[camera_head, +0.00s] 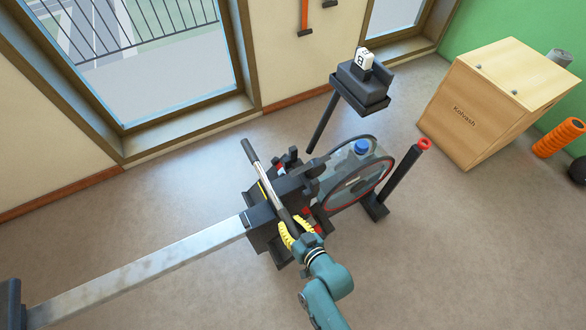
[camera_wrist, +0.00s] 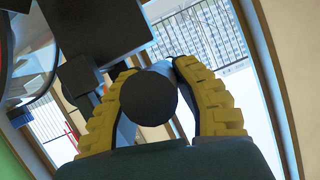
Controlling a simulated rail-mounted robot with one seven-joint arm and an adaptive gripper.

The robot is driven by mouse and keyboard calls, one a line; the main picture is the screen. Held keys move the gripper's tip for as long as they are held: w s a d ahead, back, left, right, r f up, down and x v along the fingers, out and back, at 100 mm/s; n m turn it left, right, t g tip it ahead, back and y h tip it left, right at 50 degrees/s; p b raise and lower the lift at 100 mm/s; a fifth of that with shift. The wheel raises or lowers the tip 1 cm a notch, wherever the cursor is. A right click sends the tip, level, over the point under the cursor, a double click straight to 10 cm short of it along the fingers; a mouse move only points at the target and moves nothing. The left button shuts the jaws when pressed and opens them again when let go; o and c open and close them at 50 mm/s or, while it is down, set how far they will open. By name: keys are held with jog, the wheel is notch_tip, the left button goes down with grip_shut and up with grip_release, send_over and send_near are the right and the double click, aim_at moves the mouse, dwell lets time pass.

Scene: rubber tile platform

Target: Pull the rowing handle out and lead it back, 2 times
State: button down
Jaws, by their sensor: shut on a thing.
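The rowing handle (camera_head: 262,172) is a bar with black ends and a pale middle. It lies slantwise across the front of the rowing machine, close to the flywheel housing (camera_head: 357,177). My gripper (camera_head: 296,234) is shut on the handle's near black end. In the wrist view the round end face of the handle (camera_wrist: 149,93) sits between my two yellow ribbed fingers (camera_wrist: 155,95). The machine's metal rail (camera_head: 140,274) runs to the lower left. The strap or chain behind the handle cannot be made out.
A black post with a monitor (camera_head: 363,85) and a white lettered cube (camera_head: 365,58) stands behind the flywheel. A red-topped black leg (camera_head: 408,173) is to the right. A wooden box (camera_head: 495,105) stands far right. The floor beside the rail is clear.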

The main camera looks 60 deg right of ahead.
jog(key=s+d+b, duration=0.5)
jog(key=d+b, duration=0.3)
jog(key=b, duration=0.2)
jog(key=shift+d+f, duration=0.25)
jog(key=shift+f, duration=0.1)
jog(key=c, duration=0.8)
grip_release()
jog(key=shift+r, duration=0.15)
jog(key=shift+o, duration=0.3)
jog(key=shift+r, duration=0.1)
jog(key=p+v, duration=0.2)
jog(key=v, duration=0.5)
jog(key=shift+r, duration=0.15)
jog(key=shift+w, duration=0.1)
